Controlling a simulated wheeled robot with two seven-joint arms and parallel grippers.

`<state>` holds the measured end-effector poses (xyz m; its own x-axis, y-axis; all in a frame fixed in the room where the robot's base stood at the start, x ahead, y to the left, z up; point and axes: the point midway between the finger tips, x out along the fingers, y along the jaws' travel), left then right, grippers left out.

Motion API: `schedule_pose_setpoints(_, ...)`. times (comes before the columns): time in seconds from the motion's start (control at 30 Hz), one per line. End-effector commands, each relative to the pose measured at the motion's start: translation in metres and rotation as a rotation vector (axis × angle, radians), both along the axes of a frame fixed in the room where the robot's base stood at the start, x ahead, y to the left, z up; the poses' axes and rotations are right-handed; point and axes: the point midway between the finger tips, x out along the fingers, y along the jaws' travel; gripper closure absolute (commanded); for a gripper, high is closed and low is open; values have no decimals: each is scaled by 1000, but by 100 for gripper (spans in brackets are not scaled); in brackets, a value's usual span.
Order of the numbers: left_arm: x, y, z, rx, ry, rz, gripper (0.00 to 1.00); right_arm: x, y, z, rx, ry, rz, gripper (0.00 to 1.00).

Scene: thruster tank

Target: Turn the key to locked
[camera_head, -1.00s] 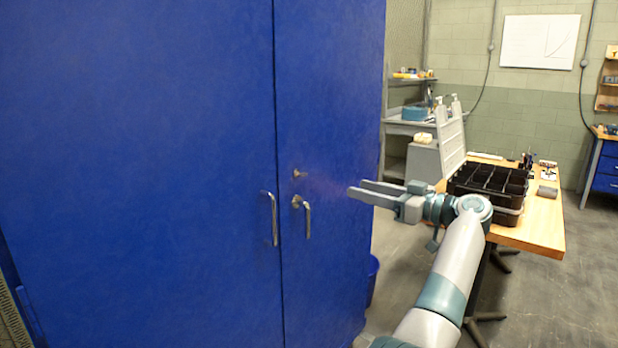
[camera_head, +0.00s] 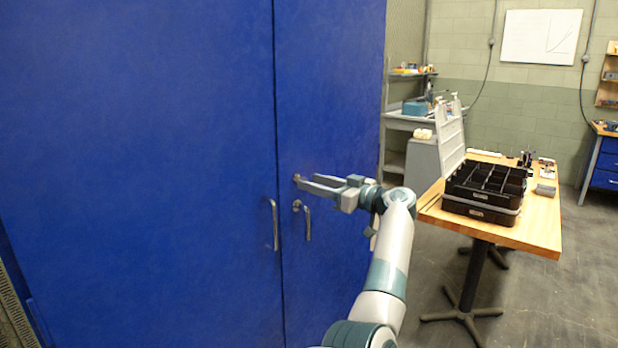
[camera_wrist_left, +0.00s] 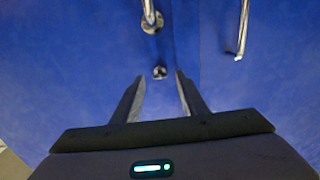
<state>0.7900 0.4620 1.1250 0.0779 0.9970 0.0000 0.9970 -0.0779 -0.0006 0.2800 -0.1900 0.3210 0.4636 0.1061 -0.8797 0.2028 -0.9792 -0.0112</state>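The key (camera_head: 296,178) sits in a small lock on the right door of the blue cabinet, above the door handle (camera_head: 307,220). My left gripper (camera_head: 307,181) is at the door with its fingertips close to the key, and its fingers partly cover the lock. In the left wrist view the gripper (camera_wrist_left: 160,80) is open, and the key (camera_wrist_left: 160,72) shows between and just beyond the two fingertips. The fingers look clear of it on both sides. The key's exact turn is too small to tell. My right gripper is not in view.
The left door (camera_head: 150,180) has its own bar handle (camera_head: 273,224). The handles also hang near the fingers in the left wrist view (camera_wrist_left: 243,28). A wooden table (camera_head: 535,235) with a black compartment case (camera_head: 480,210) stands to the right. Floor between is clear.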

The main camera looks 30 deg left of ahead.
Motion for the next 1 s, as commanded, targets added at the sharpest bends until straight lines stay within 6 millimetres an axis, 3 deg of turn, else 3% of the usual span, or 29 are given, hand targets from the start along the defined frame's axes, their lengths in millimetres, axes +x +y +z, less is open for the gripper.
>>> schedule_pose_setpoints(0.2, 2, 20, 1, 0, 0, 0, 61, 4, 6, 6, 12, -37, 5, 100)
schedule_pose_setpoints(0.57, 2, 24, 0, 0, 0, 0, 61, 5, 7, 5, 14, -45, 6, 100)
schedule_pose_setpoints(0.6, 2, 24, 0, 0, 0, 0, 63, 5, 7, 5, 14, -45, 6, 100)
schedule_pose_setpoints(0.77, 2, 24, 0, 0, 0, 0, 100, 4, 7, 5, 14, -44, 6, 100)
schedule_pose_setpoints(1.0, 2, 24, 0, 0, 6, 0, 100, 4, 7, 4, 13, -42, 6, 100)
